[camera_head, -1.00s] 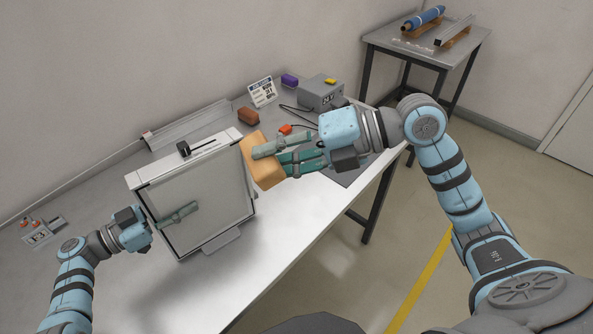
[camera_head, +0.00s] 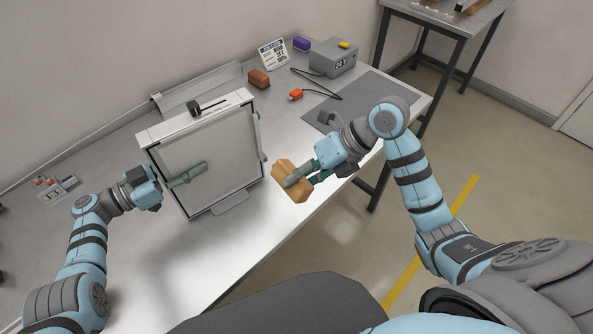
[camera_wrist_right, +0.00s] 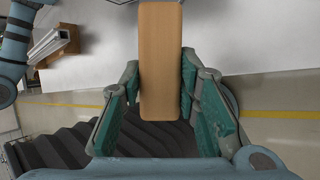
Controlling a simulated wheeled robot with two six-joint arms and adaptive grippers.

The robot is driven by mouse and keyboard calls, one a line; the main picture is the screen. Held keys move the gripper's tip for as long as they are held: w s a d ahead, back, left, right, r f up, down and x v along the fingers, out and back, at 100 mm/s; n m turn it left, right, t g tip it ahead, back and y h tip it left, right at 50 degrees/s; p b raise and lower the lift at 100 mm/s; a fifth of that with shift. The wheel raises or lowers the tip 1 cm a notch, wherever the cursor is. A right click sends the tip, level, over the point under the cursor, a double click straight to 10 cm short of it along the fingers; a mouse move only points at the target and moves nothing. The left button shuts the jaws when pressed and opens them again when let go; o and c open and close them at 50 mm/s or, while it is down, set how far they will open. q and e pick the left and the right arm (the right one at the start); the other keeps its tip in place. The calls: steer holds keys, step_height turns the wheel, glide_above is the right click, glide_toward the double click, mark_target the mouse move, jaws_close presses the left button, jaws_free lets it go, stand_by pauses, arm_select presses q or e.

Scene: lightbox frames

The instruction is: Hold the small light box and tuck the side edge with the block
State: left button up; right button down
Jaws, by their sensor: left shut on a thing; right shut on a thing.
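The small light box (camera_head: 212,168) stands upright on the table, a pale panel in a grey frame. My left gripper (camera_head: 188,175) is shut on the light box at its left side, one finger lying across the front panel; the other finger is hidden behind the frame. My right gripper (camera_head: 306,180) is shut on the tan wooden block (camera_head: 289,183) and holds it to the right of the light box, apart from it. In the right wrist view the block (camera_wrist_right: 160,60) sits between the green fingers (camera_wrist_right: 160,95).
A dark mat (camera_head: 372,98) lies at the right. The front of the white table (camera_head: 240,240) is clear.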

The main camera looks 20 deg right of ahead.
mark_target(291, 166)
steer(key=w+a, duration=0.1)
steer(key=w, duration=0.5)
steer(key=shift+w+a, duration=0.25)
steer(key=shift+w, duration=0.05)
arm_select(q)
steer(key=shift+d, duration=0.1)
arm_select(e)
steer(key=shift+w+a, duration=0.15)
steer(key=shift+w, duration=0.55)
steer(key=shift+w+a, duration=0.15)
steer(key=shift+w, duration=0.55)
stand_by(0.9)
steer(key=shift+s+d, duration=0.25)
steer(key=shift+s, duration=0.75)
steer(key=shift+s+d, duration=0.2)
steer(key=shift+s, duration=0.8)
steer(key=shift+s+d, duration=0.25)
steer(key=shift+s, duration=0.75)
arm_select(q)
steer(key=o, duration=1.4)
